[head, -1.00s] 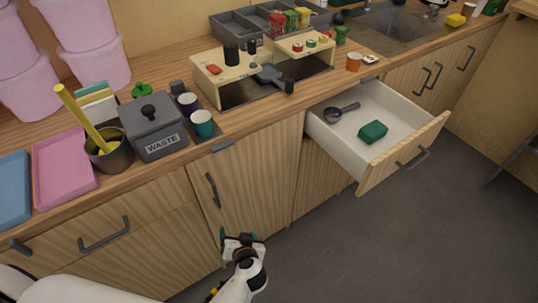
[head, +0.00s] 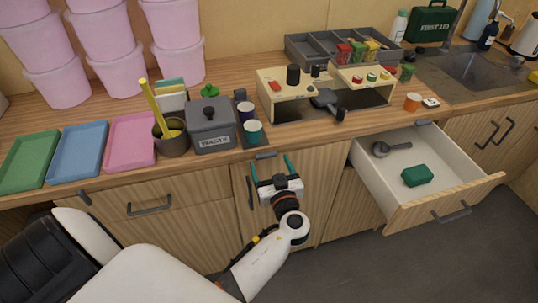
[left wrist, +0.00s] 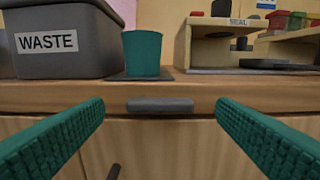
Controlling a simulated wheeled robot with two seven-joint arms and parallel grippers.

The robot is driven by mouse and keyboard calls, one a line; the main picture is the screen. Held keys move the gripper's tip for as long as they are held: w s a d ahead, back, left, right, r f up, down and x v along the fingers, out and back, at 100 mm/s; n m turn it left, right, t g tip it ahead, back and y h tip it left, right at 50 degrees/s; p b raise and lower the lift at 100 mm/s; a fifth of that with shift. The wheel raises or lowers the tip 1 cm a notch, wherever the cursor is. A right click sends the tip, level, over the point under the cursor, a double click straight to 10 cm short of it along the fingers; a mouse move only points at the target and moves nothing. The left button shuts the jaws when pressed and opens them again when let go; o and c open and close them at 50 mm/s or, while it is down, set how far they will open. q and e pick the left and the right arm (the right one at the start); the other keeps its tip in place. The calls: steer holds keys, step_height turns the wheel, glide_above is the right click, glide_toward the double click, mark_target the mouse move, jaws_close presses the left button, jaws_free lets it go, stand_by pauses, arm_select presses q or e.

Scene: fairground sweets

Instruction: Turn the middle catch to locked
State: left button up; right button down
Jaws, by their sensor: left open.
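The middle catch (head: 265,155) is a small dark grey bar on the counter's front edge, above the closed cupboard door (head: 315,180). In the left wrist view the catch (left wrist: 160,105) lies level, straight ahead between the fingertips. My left gripper (head: 271,168) is open, with green fingers pointing up at the counter edge just below and in front of the catch. The fingers (left wrist: 160,112) stand wide on either side of the catch with nothing between them; they look apart from it. My right gripper is not in view.
Another catch (head: 84,197) sits at the left and one (head: 423,123) at the right. The right drawer (head: 440,205) stands open, with a green block (head: 417,176) and a dark scoop (head: 392,148) inside. The waste bin (head: 211,130) and teal cup (head: 253,133) stand near the counter edge.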

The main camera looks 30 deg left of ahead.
mark_target(266, 155)
arm_select(q)
steer(key=shift+p+x, duration=0.3)
steer(key=shift+x, duration=1.05)
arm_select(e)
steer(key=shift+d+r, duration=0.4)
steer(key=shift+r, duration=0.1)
arm_select(q)
steer(key=c, duration=1)
steer(key=shift+f, duration=0.1)
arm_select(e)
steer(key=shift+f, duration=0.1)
